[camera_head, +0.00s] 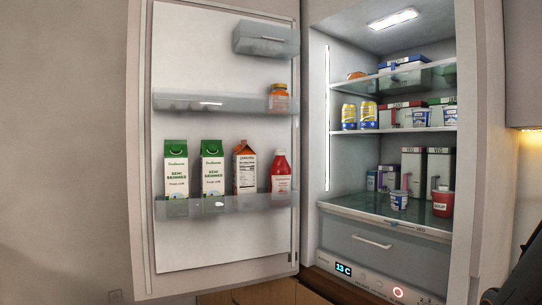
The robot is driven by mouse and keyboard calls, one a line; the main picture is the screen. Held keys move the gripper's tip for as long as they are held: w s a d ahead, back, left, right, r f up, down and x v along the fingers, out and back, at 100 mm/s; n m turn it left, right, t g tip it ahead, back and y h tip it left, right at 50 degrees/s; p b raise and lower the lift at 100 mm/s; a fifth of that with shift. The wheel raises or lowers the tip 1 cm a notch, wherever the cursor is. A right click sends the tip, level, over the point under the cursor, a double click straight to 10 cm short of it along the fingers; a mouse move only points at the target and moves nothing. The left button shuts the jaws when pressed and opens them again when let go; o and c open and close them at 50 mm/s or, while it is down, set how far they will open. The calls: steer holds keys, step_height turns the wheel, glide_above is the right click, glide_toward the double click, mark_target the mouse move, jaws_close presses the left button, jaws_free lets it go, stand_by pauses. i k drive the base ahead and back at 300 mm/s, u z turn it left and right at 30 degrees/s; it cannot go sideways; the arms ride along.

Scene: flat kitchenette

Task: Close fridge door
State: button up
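The fridge door (225,130) stands wide open on the left, its inner side facing me. Its shelves hold two green-capped milk cartons (176,172), an orange-topped carton (245,170), a red bottle (281,174) and an orange jar (279,98). The fridge (318,95) is open on the right with its light on. A dark shape at the lower right edge (520,275) may be part of my arm; my gripper cannot be made out.
Glass shelves inside hold yellow cans (358,115), boxes (413,165), cups and a red tub (442,202). A drawer (372,243) and a lit display (344,268) lie below. A bare wall (60,130) is left of the door.

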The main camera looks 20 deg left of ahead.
mark_target(194, 76)
steer(key=k, duration=1.65)
steer(key=u, duration=1.65)
steer(key=i, duration=6.1)
steer(key=z, duration=1.9)
